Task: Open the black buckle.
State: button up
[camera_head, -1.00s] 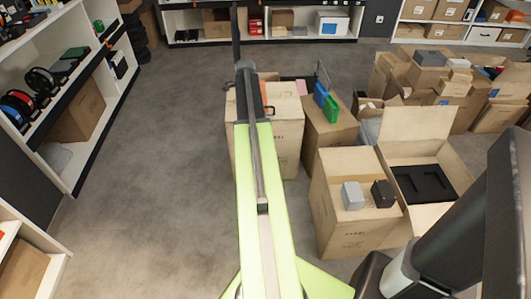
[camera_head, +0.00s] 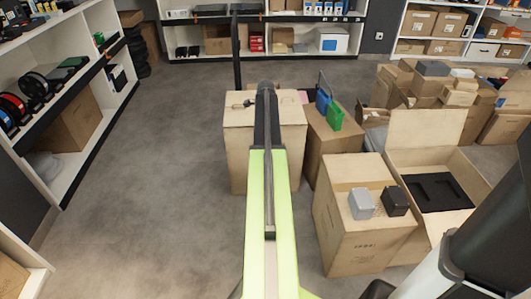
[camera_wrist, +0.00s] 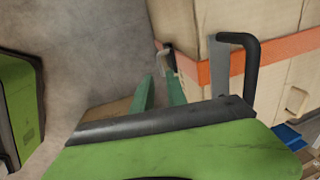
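In the wrist view, a black bent bar (camera_wrist: 254,72) stands beside a grey plate (camera_wrist: 220,68), over an orange band on a pale carton (camera_wrist: 270,20). It may be the black buckle, but I cannot be sure. A small dark and metallic piece (camera_wrist: 166,52) sits at the band's left end. My gripper (camera_wrist: 158,80) shows two green fingers with a gap between them, just below that piece. No object shows between them, and I cannot tell whether they touch the piece. In the head view, my arm hides my gripper and part of the near carton (camera_head: 237,150).
A small dark item (camera_head: 249,103) lies on that carton. Blue (camera_head: 323,102) and green (camera_head: 335,116) items sit on a carton (camera_head: 330,150) to its right. Another carton (camera_head: 365,240) bears grey and black boxes. Shelving (camera_head: 100,110) stands left. The floor (camera_head: 160,180) between is clear.

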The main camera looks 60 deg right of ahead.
notch_tip(320, 180, down, 7)
jog(key=d+b, duration=0.1)
jog(key=b, duration=0.4)
jog(key=shift+w+f+b, duration=0.2)
jog(key=shift+w+b, duration=0.15)
jog(key=shift+b, duration=0.05)
grip_shut()
dwell(0.7)
